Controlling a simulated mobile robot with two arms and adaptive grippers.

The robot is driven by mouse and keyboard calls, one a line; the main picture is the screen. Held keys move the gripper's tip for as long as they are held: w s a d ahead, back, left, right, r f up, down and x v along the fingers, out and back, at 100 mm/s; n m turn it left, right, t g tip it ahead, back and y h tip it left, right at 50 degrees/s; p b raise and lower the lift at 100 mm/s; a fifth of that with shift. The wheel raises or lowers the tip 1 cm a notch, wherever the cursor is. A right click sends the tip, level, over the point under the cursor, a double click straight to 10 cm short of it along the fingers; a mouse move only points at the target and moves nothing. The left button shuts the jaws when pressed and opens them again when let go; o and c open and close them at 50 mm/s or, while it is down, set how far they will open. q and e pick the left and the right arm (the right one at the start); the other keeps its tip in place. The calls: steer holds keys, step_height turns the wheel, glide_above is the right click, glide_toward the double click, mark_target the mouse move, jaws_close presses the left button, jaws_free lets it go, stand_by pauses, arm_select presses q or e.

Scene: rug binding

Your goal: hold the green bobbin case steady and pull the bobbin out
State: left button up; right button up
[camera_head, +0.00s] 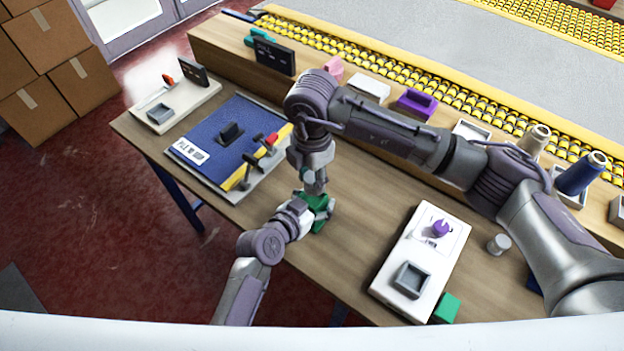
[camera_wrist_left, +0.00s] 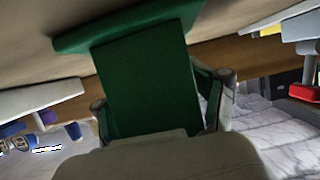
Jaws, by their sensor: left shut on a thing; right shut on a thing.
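The green bobbin case (camera_head: 318,214) is near the middle of the workbench. My left gripper (camera_head: 302,210) reaches it from the lower left and is shut on it. In the left wrist view the case (camera_wrist_left: 150,85) stands between the two fingers of my left gripper (camera_wrist_left: 163,108), with a wider green part across its top. My right gripper (camera_head: 312,188) comes down from above, shut at the top of the case. The bobbin itself is hidden by the right gripper, and I cannot tell how far it sits in the case.
A blue mat (camera_head: 215,125) with clamps lies left of the case. A white board (camera_head: 450,262) with a purple knob and grey tray lies to the right, beside a green block (camera_head: 447,307) and a grey cylinder (camera_head: 499,244). Thread cones (camera_head: 580,174) stand at the back right.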

mark_target(312, 177)
steer(key=shift+r, duration=2.1)
arm_select(q)
steer(key=o, duration=1.5)
steer(key=shift+s, duration=0.1)
steer(key=v, duration=1.2)
steer(key=shift+f, duration=0.1)
steer(key=shift+a, duration=0.1)
